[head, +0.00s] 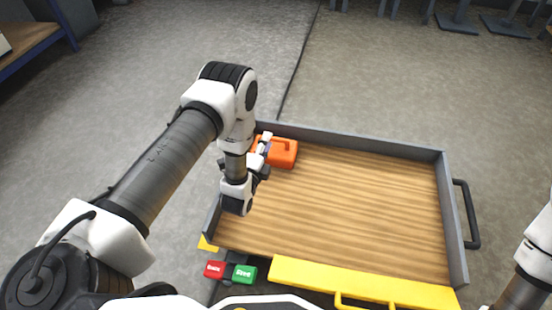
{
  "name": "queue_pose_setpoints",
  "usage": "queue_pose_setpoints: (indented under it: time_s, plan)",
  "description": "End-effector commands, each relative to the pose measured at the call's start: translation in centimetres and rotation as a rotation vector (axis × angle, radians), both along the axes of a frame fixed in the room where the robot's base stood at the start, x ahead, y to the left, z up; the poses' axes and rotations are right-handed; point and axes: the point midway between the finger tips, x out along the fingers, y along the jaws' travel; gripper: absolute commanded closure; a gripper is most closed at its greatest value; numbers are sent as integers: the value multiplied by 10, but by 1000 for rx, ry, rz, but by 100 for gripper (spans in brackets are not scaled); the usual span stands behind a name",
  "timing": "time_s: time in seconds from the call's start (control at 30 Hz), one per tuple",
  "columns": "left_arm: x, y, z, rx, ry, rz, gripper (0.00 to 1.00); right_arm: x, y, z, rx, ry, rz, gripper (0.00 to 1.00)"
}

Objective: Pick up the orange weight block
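The orange weight block (284,154) has a raised handle on top. It sits in the back left corner of the wood-floored tray (350,200). My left gripper (264,146) is at the left side of the block in the head view and overlaps its left end. My own wrist partly hides the fingers, so whether they are open or shut, or touch the block, is unclear. Of my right arm, only links show at the right edge; its gripper is out of view.
The tray has grey raised walls, a yellow front edge (350,279) and a black side handle (467,214). The rest of its floor is bare. A red button (214,269) and a green button (244,274) are at the front left. Grey floor surrounds it.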

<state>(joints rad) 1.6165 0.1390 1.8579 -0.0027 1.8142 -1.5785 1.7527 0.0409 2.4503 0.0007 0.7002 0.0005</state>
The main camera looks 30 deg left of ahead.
Motion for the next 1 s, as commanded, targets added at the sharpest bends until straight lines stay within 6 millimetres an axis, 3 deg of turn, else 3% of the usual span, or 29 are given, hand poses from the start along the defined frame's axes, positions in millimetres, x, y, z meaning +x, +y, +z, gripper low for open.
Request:
queue_pose_setpoints:
  time_s: [0.03,0.2,0.43,0.67,0.9,0.93,1.0]
  plan:
    - [-1,0,-23,0,2,0,71,0,0,-16,0,-1,-2,60]
    - [-1,0,-66,-1,2,0,71,2,-1,-42,-1,-4,-7,60]
    - [31,4,-59,-2,-1,0,71,3,-1,-54,-1,-8,-11,60]
    - [69,9,-60,-2,-1,0,71,8,-2,-79,-4,-22,-5,60]
    - [75,10,-56,-1,2,0,71,10,-2,-78,-5,-26,-2,60]
    - [74,10,-56,-1,2,0,74,10,-2,-78,-5,-26,-2,60]
    - [74,10,-56,-1,2,0,99,10,-2,-78,-5,-26,-2,60]
